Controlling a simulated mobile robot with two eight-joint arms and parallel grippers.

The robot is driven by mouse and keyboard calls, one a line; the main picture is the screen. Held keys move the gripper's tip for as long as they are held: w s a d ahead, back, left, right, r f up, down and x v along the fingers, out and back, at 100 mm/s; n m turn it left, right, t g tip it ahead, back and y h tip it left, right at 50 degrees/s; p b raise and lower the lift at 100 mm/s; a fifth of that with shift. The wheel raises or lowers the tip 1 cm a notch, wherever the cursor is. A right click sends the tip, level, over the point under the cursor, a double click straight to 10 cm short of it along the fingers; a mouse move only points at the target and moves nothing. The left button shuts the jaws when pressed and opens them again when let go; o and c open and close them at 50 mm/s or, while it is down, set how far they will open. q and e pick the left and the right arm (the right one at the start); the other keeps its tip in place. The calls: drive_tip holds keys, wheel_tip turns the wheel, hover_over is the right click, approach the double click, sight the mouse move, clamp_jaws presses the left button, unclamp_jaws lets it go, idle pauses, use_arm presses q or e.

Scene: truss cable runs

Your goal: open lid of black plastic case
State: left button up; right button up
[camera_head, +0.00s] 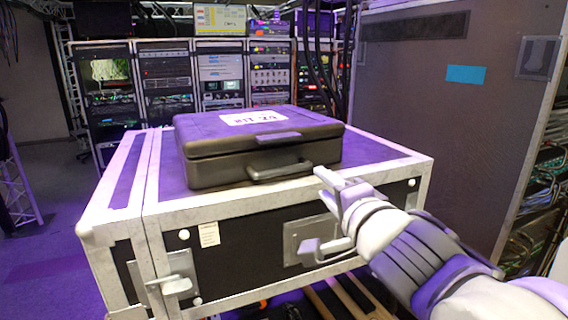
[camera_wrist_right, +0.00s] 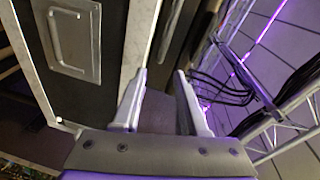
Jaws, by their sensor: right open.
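A black plastic case (camera_head: 258,150) lies shut on top of a flight case (camera_head: 390,170). Its lid bears a white label, and a latch (camera_head: 278,136) and a carry handle (camera_head: 280,171) show on its front. My right gripper (camera_head: 317,212) is in front of the flight case's front edge, just right of and below the carry handle. Its fingers are apart with nothing between them, and they also show spread in the right wrist view (camera_wrist_right: 160,78). My left gripper is not in view.
The flight case has silver edges, a recessed front handle (camera_wrist_right: 74,40) and a corner latch (camera_head: 170,283). Equipment racks (camera_head: 220,85) stand behind, and a large dark panel (camera_head: 430,110) stands at the right. A truss (camera_head: 15,185) is at the far left.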

sight(282, 140)
drive_tip(key=a+r+y, duration=0.2)
drive_tip(key=a+r, duration=0.2)
drive_tip(key=r, duration=0.2)
drive_tip(key=shift+m+t, duration=0.4)
drive_tip(key=x, duration=0.3)
drive_tip(key=p+x, duration=0.1)
drive_tip(key=x, duration=0.2)
drive_tip(key=p+x, duration=0.1)
drive_tip(key=x, duration=0.3)
drive_tip(key=shift+d+f, duration=0.2)
drive_tip(key=shift+f, duration=0.15)
drive_tip(key=shift+c, duration=0.3)
clamp_jaws()
